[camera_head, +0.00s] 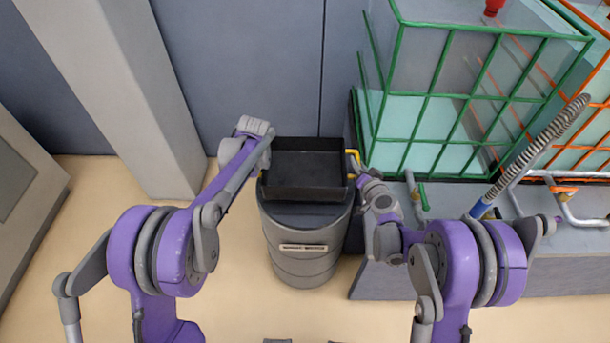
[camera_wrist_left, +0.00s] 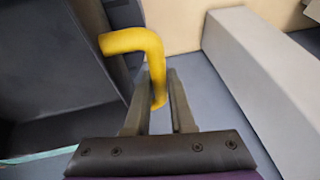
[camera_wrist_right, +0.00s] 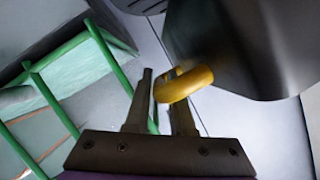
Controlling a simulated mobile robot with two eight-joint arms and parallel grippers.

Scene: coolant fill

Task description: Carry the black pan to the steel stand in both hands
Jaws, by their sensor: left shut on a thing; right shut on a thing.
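The black pan (camera_head: 305,168), a shallow rectangular tray that looks empty, is level above a grey drum in the head view. I cannot tell whether it touches the drum's top. My left gripper (camera_wrist_left: 164,85) is shut on the pan's yellow left handle (camera_wrist_left: 135,42); the pan's dark wall (camera_wrist_left: 55,65) fills the left of that view. My right gripper (camera_head: 357,174) is shut on the yellow right handle (camera_wrist_right: 184,84), with the pan's side (camera_wrist_right: 235,45) at upper right in the right wrist view. I cannot pick out the steel stand with certainty.
The grey drum (camera_head: 303,262) with a label stands under the pan. A green-caged tank (camera_head: 430,115) stands close on the right, on a grey base (camera_head: 440,278). A ribbed hose (camera_head: 540,140) rises there. A pale pillar (camera_head: 130,95) is at left. Tan floor (camera_head: 235,275) is clear left of the drum.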

